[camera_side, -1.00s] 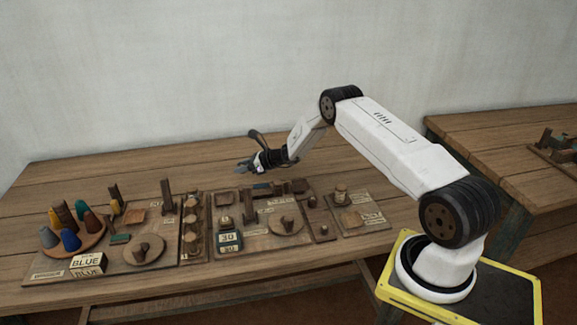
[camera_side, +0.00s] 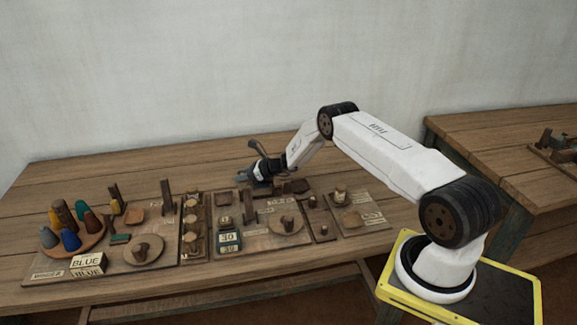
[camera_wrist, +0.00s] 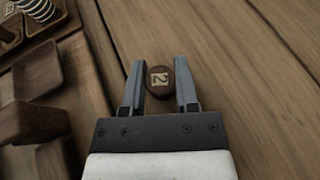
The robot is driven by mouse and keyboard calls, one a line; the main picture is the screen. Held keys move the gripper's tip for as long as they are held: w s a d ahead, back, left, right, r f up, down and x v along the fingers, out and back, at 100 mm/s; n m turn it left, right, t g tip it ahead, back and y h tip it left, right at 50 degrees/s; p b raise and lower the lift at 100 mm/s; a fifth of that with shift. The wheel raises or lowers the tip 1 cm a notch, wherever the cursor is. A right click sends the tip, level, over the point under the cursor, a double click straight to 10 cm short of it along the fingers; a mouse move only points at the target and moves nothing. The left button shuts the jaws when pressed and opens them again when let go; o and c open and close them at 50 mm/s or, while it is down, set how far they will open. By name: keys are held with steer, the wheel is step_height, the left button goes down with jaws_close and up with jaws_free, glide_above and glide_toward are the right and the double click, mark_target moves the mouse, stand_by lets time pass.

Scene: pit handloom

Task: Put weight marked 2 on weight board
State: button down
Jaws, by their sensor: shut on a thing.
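The weight marked 2 is a rounded brown piece with a pale "2" label (camera_wrist: 158,77). In the wrist view it sits between the two grey fingers of my gripper (camera_wrist: 160,70), which is shut on it. In the side view my gripper (camera_side: 243,176) is low over the table behind the middle boards; the weight is too small to make out there. I cannot tell for certain which board is the weight board. A narrow board (camera_side: 320,238) with small dark pieces lies right of the middle.
Brown wooden trays (camera_wrist: 37,70) lie left of my gripper in the wrist view; bare planks (camera_wrist: 245,60) are to the right. In the side view, a board with coloured cones (camera_side: 70,238) is at far left, and a "30" block (camera_side: 228,239) stands near the middle.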

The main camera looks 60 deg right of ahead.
steer(key=shift+c, duration=1.8)
jaws_free()
steer(key=shift+f, duration=0.15)
steer(key=shift+r, duration=0.2)
steer(key=shift+v, duration=6)
steer(key=shift+d, duration=0.1)
steer(key=shift+o, duration=0.4)
